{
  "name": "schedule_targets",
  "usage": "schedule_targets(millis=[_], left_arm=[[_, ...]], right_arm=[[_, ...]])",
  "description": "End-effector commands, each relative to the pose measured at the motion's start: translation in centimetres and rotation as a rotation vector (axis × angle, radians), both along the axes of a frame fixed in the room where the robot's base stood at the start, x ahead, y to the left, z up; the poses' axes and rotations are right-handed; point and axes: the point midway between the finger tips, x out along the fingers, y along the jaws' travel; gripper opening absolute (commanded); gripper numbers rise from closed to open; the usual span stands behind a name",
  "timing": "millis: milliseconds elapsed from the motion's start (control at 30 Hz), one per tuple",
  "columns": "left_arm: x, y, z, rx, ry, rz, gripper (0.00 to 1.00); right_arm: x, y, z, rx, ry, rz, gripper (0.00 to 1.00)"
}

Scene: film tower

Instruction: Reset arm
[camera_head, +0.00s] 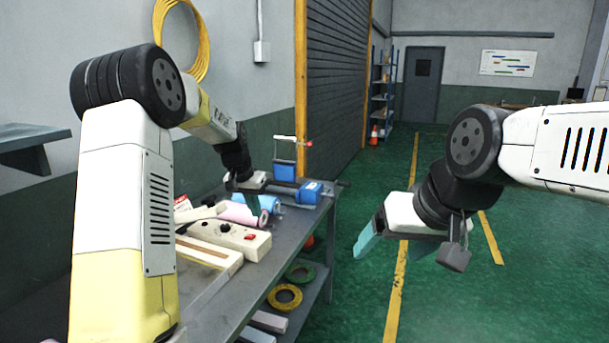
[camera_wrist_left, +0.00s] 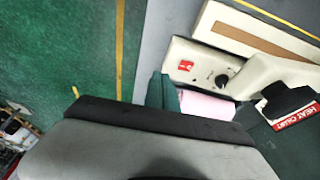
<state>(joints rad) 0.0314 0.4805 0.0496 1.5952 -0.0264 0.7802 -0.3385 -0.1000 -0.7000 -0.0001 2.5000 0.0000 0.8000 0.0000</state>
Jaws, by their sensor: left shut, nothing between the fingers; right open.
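My left arm comes in from the left over the grey workbench. My left gripper (camera_head: 250,203) is above the bench, its teal fingers pointing down, close to the pink roll (camera_head: 236,213) and blue roll (camera_head: 262,203). Its fingers are together with nothing between them; they also show in the left wrist view (camera_wrist_left: 160,92). My right gripper (camera_head: 398,243) hangs over the green floor, right of the bench. Its two teal fingers are apart and empty.
The bench (camera_head: 208,313) holds a beige sealer with a red switch (camera_head: 228,238) and a blue vise (camera_head: 309,191). Yellow (camera_head: 285,298) and green rings lie on the lower shelf. A roller shutter (camera_head: 335,90) stands behind.

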Motion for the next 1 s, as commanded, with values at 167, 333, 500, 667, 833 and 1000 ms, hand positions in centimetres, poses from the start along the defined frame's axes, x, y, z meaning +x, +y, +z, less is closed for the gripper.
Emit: schedule_targets(millis=[167, 333, 500, 667, 833, 1000], left_arm=[[-2.2, 0.0, 2.7, -0.003, -0.018, 0.019, 0.00], [-5.5, 0.1, 5.8, -0.010, -0.040, 0.046, 0.00], [-10.9, 0.0, 9.6, -0.025, -0.074, 0.086, 0.00], [-18.2, 0.0, 12.5, -0.050, -0.112, 0.139, 0.00], [-25.8, 0.0, 13.5, -0.086, -0.153, 0.195, 0.00], [-32.0, -0.1, 12.8, -0.122, -0.184, 0.241, 0.00]], right_arm=[[0.0, 0.0, 0.0, 0.000, 0.000, 0.000, 0.82], [0.0, 0.0, 0.0, 0.000, 0.000, 0.000, 0.82], [0.0, 0.0, 0.0, 0.000, 0.000, 0.000, 0.82], [0.0, 0.0, 0.0, 0.000, 0.000, 0.000, 0.82], [0.0, 0.0, 0.0, 0.000, 0.000, 0.000, 0.82], [0.0, 0.0, 0.0, 0.000, 0.000, 0.000, 0.82]])
